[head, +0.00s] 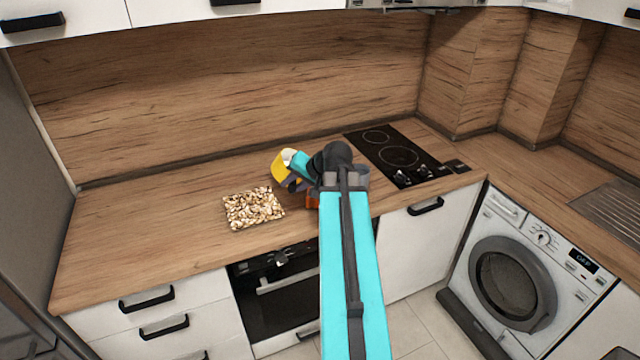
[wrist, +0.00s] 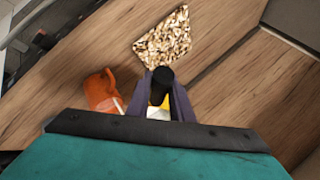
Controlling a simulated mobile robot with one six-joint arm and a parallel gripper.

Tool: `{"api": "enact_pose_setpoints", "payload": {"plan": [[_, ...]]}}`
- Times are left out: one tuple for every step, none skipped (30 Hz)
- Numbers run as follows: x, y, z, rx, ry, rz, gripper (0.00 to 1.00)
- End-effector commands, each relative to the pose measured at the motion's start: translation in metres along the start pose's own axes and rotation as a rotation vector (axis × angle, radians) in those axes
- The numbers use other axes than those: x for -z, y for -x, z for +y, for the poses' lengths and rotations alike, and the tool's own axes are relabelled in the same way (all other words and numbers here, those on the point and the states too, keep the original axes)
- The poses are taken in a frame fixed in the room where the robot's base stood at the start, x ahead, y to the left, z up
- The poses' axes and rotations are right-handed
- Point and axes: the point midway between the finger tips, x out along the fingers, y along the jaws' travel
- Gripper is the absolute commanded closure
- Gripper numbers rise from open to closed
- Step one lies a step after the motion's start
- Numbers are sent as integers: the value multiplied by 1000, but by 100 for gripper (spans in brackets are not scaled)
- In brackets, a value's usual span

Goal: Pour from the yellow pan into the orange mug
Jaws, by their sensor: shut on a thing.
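The yellow pan (head: 280,170) is held up above the counter and looks tilted; a cream or white patch shows at its top. My gripper (head: 293,185) is shut on its handle. In the wrist view my gripper (wrist: 163,92) has its fingers on either side of the black handle (wrist: 162,76), with a little yellow of the pan (wrist: 166,102) between them. The orange mug (head: 312,200) stands on the counter, mostly hidden by my arm in the head view. In the wrist view the mug (wrist: 102,92) is left of the fingers, apart from them. I cannot see inside it.
A patterned, pebble-like mat or tray (head: 253,208) lies on the counter left of the mug. A black hob (head: 400,155) is to the right at the back. The wooden splashback (head: 220,90) rises behind. The counter's left part is clear.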

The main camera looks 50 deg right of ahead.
Motion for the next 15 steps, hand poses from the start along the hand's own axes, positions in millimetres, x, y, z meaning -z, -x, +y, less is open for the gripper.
{"api": "enact_pose_setpoints", "payload": {"plan": [[1,1,-1,6,0,4,100],[1,1,-1,7,-1,4,100],[1,1,-1,9,-1,4,100],[1,1,-1,10,-2,4,100],[1,1,-1,12,-3,4,100],[1,2,-1,13,-3,4,100],[1,2,-1,15,-4,4,100],[2,2,-1,16,-4,4,100],[2,2,0,17,-5,4,100],[2,2,0,19,-6,4,100],[2,2,0,20,-6,4,100],[2,2,0,22,-7,4,100],[2,2,0,23,-8,4,100],[2,2,0,25,-8,4,100],[2,3,0,27,-9,4,100]]}}
